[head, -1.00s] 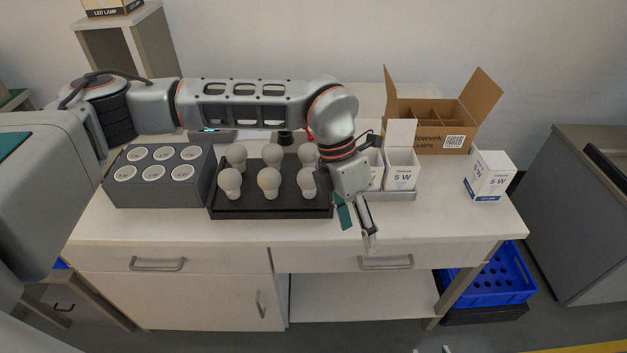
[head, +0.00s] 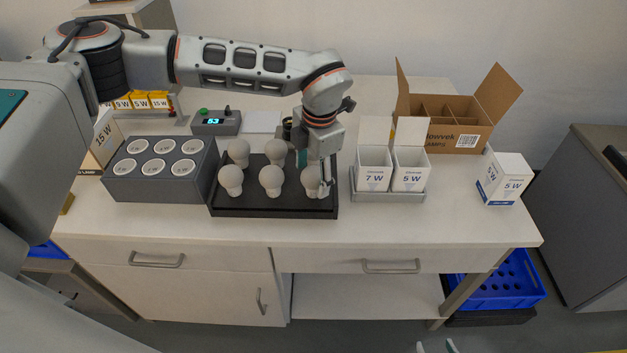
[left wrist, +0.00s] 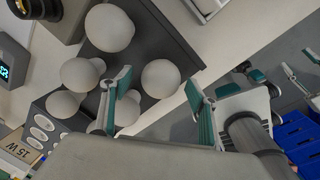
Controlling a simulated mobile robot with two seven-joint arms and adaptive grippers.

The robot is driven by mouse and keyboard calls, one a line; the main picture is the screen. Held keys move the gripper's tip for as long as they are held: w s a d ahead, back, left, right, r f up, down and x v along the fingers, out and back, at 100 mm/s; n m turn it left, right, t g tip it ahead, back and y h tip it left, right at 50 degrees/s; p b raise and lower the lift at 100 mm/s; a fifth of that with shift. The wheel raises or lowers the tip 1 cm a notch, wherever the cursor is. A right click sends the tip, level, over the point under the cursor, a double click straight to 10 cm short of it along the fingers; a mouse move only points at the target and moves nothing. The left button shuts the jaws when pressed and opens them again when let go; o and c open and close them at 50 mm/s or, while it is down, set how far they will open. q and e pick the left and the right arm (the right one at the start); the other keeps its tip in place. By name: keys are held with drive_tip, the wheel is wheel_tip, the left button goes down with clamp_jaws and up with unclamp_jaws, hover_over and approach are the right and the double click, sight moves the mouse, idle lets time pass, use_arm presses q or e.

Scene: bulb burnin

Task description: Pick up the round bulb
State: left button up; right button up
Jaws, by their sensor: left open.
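Several white round-headed bulbs stand in a black tray (head: 225,210), in a front and a back row, and look much alike. My left gripper (head: 320,185) is open, pointing down at the tray's right end. It overlaps the front-right bulb (head: 310,180) and hides the back-right place. In the left wrist view that front-right bulb (left wrist: 160,78) shows just ahead of the gap between the two teal-padded fingers (left wrist: 158,105); I cannot tell if they touch it. The back-right bulb (left wrist: 110,28) stands beyond. My right gripper (head: 436,347) barely shows at the bottom edge, tips apart.
A grey rack (head: 160,188) with round sockets stands left of the tray. Right of it, a grey holder (head: 388,196) carries 7 W and 5 W boxes. An open carton (head: 455,135) and another 5 W box (head: 505,180) are further right. The front bench strip is clear.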

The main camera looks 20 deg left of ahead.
use_arm(q)
drive_tip(key=shift+a+f, duration=0.1)
drive_tip(key=shift+f, duration=0.95)
drive_tip(key=c, duration=1.2)
